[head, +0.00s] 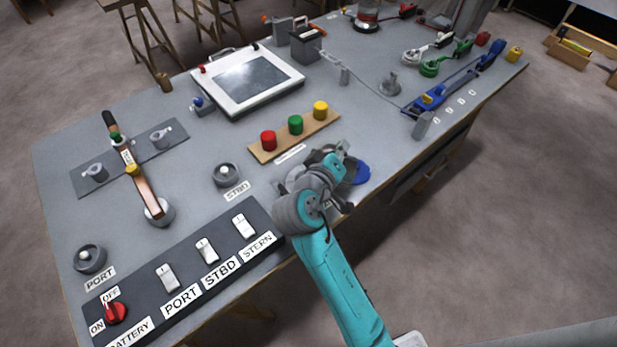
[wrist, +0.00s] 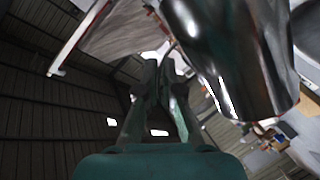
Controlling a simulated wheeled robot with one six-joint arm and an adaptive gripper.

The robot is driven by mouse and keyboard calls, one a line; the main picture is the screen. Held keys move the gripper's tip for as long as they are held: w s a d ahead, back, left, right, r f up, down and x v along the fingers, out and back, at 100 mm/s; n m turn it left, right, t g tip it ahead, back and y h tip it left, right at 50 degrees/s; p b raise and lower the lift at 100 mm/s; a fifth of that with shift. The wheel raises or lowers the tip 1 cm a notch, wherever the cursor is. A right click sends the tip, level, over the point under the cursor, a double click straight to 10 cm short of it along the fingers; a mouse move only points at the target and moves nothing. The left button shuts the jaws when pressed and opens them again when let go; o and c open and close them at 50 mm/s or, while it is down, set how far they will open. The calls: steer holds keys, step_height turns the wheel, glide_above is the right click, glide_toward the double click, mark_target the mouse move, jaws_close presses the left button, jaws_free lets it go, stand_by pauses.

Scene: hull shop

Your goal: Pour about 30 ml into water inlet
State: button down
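My gripper (head: 335,172) is at the front edge of the bench, right of the switch panel, mostly hidden by its own wrist. In the wrist view its fingers (wrist: 160,82) come close together beside a shiny metal jug (wrist: 232,50), seemingly on its handle. The jug looks strongly tilted in that view; its contents are hidden. In the head view only small grey metallic bits show around the gripper. A blue rounded piece (head: 362,174) lies just right of the gripper, partly covered. I cannot tell whether it is the water inlet; no inlet label is readable.
A wooden strip with red, green and yellow caps (head: 295,125) lies just behind the gripper. The black switch panel (head: 190,272) is at front left. Bench between is partly clear.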

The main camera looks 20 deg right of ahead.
steer(key=shift+w+a+n, duration=0.1)
steer(key=shift+a+n, duration=0.1)
steer(key=shift+n, duration=0.1)
steer(key=shift+d+b, duration=0.2)
steer(key=shift+b, duration=0.25)
steer(key=shift+s+d, duration=0.5)
steer(key=shift+d, duration=0.25)
steer(key=shift+b, duration=0.3)
steer(key=shift+r+n+h+b, duration=0.1)
steer(key=shift+n+h+b, duration=0.3)
stand_by(0.8)
steer(key=shift+s+d+m, duration=0.15)
steer(key=shift+d+m, duration=0.1)
steer(key=shift+m, duration=0.05)
steer(key=shift+s+d+m+t+y, duration=0.2)
steer(key=shift+s+d+m+y, duration=0.3)
steer(key=shift+d+m+y, duration=0.45)
steer(key=shift+s+d+m+t+y, duration=0.2)
steer(key=shift+s+d+m+y, duration=0.35)
steer(key=shift+m, duration=0.7)
steer(key=shift+w+a, duration=0.1)
steer(key=shift+a, duration=0.05)
